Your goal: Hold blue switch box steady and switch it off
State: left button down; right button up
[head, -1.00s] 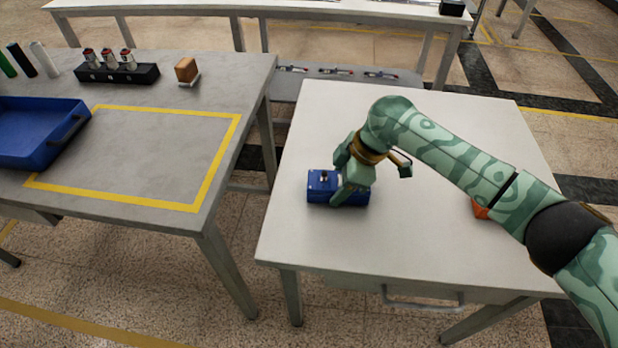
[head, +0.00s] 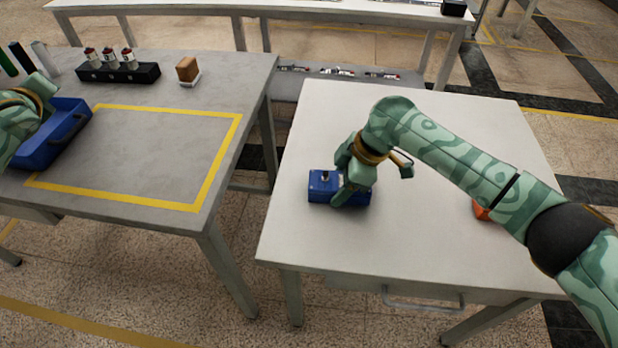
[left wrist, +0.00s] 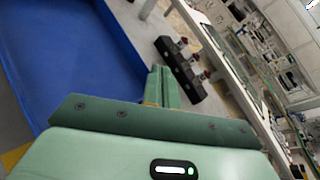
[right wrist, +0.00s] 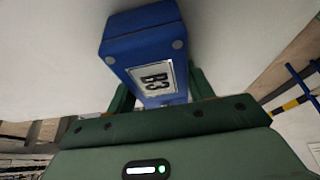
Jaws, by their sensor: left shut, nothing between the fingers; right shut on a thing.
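The blue switch box (head: 322,187) lies on the white table (head: 430,235), with a small dark switch (head: 325,175) on its top left part. My right gripper (head: 352,190) is shut on the box at its right part. In the right wrist view the box (right wrist: 148,45) sits between the fingers and shows a label reading B3. My left gripper (left wrist: 162,85) is shut and empty, with its fingers together. In the head view only part of the left arm shows, at the left edge over the blue tray (head: 60,140). The switch's position is too small to tell.
On the grey table (head: 150,150) stand a black rack with red-topped pieces (head: 118,73) and a brown block on a white base (head: 188,72). An orange thing (head: 481,211) is partly hidden behind my right arm. A gap separates the two tables.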

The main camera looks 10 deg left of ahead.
jog(key=shift+r, duration=0.1)
pick_arm(q)
jog(key=w+d+m+t+h, duration=0.15)
jog(key=d+m+h, duration=0.45)
jog(key=d, duration=0.9)
jog(key=w+d+m+t+h, duration=0.15)
jog(key=d+m+h, duration=0.25)
jog(key=d+m, duration=0.75)
jog(key=s+d+f+m+g+h, duration=0.2)
jog(key=s+d+f+m+h, duration=0.1)
jog(key=s+d, duration=0.5)
jog(key=s+d+f+m+g+h, duration=0.3)
jog(key=s+d, duration=0.6)
jog(key=d, duration=0.5)
notch_tip(320, 180, down, 2)
jog(key=shift+s+m+g, duration=0.25)
jog(key=shift+m+g, duration=0.05)
jog(key=shift+m, duration=0.15)
